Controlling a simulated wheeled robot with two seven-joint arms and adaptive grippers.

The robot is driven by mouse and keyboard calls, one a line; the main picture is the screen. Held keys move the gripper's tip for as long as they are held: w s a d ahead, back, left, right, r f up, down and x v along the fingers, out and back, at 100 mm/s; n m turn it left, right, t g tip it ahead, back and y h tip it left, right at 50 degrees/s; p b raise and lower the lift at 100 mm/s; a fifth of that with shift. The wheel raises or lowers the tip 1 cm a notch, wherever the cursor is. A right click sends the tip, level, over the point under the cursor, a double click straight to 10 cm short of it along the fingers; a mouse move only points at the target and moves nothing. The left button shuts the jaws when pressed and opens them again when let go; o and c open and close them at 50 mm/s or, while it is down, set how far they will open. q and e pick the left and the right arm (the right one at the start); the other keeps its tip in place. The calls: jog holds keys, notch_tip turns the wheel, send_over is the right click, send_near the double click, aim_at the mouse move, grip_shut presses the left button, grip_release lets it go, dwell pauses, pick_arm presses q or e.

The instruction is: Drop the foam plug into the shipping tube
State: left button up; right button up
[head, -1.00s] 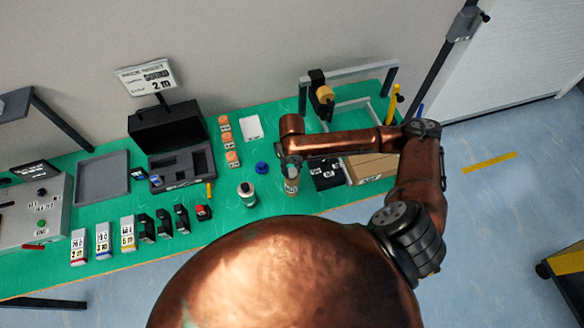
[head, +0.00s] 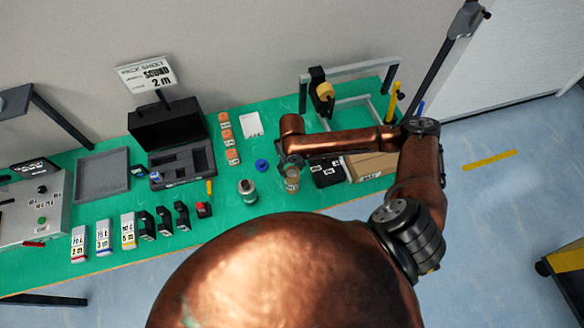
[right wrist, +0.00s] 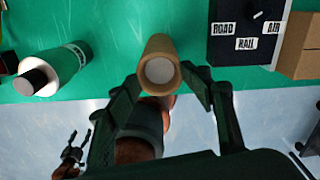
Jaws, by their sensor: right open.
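The shipping tube (head: 291,183) is a brown cardboard cylinder standing near the front edge of the green bench. In the right wrist view its round rim (right wrist: 159,46) faces me. A pale round disc (right wrist: 159,70) sits inside the mouth; it looks like the foam plug, but its depth is hard to judge. My right gripper (right wrist: 166,79) is open, with one finger on each side of the tube and visible gaps between. In the head view the right gripper (head: 291,162) is above the tube and partly hides it.
A white and dark-capped bottle (head: 247,192) stands left of the tube. A black box (head: 326,172) with labels and a cardboard box (head: 368,166) are close on the right. A blue cap (head: 262,165) lies behind. Bare bench lies between the bottle and tube.

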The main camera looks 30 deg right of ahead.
dwell(0.5)
jog(key=shift+r, duration=0.55)
notch_tip(320, 180, up, 11)
dwell(0.9)
